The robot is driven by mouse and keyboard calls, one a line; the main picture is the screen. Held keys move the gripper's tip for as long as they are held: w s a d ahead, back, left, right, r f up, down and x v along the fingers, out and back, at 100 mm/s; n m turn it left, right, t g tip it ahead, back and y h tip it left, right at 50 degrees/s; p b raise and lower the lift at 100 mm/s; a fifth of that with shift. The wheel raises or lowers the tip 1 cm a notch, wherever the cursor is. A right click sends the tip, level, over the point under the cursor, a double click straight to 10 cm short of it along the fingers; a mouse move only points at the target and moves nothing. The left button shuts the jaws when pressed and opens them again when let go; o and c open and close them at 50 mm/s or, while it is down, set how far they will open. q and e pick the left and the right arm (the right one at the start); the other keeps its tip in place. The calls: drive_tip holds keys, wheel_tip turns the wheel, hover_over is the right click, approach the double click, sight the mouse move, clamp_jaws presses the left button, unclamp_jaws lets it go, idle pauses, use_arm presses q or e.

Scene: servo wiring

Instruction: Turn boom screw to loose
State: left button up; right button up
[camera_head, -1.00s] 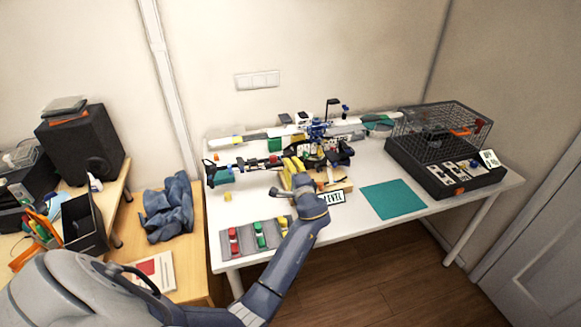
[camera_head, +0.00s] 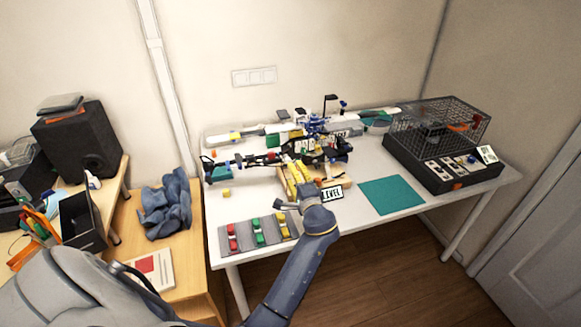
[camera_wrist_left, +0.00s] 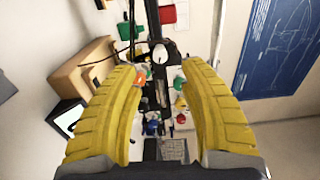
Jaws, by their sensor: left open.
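My left gripper (camera_head: 297,180) is over the front middle of the white table, close to the dark boom assembly (camera_head: 245,161). In the left wrist view its two yellow ribbed fingers (camera_wrist_left: 160,115) are wide apart with nothing held between them. The black boom (camera_wrist_left: 152,22) runs down between and beyond the fingers. A round pale disc with a dark mark (camera_wrist_left: 160,54) sits on it, apart from both fingers; I cannot tell for sure that this is the boom screw. In the head view the screw is too small to make out.
A LEVEL sign (camera_head: 332,193) on a wooden block stands right beside the gripper. A grey tray with red, green and yellow pieces (camera_head: 232,244) lies at the front left. A teal mat (camera_head: 392,195) and a black caged box (camera_head: 440,170) are to the right.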

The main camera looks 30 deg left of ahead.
use_arm(q)
drive_tip(key=shift+v, duration=2.65)
